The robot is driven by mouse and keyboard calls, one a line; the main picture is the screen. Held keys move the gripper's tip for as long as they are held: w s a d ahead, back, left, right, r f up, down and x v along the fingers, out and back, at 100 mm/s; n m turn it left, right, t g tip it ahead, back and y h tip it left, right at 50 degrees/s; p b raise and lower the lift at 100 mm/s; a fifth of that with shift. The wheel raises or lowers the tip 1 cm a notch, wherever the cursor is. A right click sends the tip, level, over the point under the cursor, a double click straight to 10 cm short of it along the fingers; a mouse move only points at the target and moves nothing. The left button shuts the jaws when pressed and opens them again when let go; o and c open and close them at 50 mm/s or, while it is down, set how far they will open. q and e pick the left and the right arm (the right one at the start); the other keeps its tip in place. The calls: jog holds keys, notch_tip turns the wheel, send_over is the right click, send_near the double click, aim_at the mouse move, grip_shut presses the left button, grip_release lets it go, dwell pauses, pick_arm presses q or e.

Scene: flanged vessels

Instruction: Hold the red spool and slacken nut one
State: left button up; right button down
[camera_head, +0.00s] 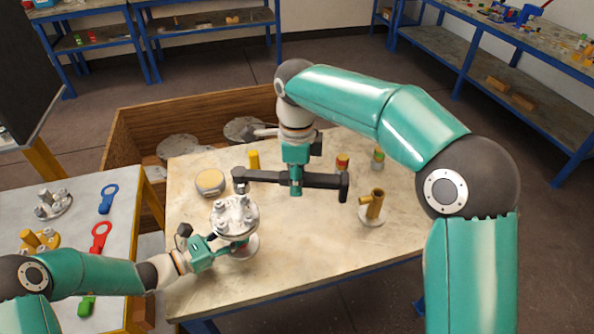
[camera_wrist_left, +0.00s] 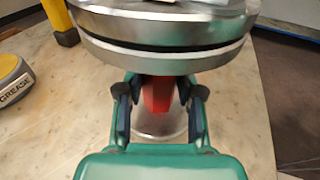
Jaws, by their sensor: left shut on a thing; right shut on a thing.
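The red spool (camera_wrist_left: 158,97) shows as a red stem beneath a silver flange (camera_head: 235,218) with several bolts and nuts on top; its foot (camera_head: 243,247) rests on the table. My left gripper (camera_wrist_left: 158,100) reaches in from the left, also in the head view (camera_head: 224,247), and is shut around the red stem, under the flange. My right gripper (camera_head: 295,184) is shut on the middle of a long dark tool (camera_head: 325,181), held level over the table with both ends bent down. The tool's left end is behind the flange and apart from it. I cannot tell which nut is nut one.
A round yellow grease tin (camera_head: 210,182) and a yellow post (camera_head: 254,160) stand behind the spool. A brass fitting (camera_head: 374,205) is at right; two small coloured cylinders stand at the back. A side table (camera_head: 75,200) holds blue and red tools. The table's front is clear.

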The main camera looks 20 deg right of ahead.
jog(key=shift+f, duration=0.65)
jog(key=shift+f, duration=0.15)
jog(key=shift+f, duration=1.05)
jog(key=shift+f, duration=0.1)
jog(key=w+r+n, duration=0.5)
jog(key=shift+w+d, duration=0.15)
jog(key=shift+d, duration=0.3)
dwell(0.9)
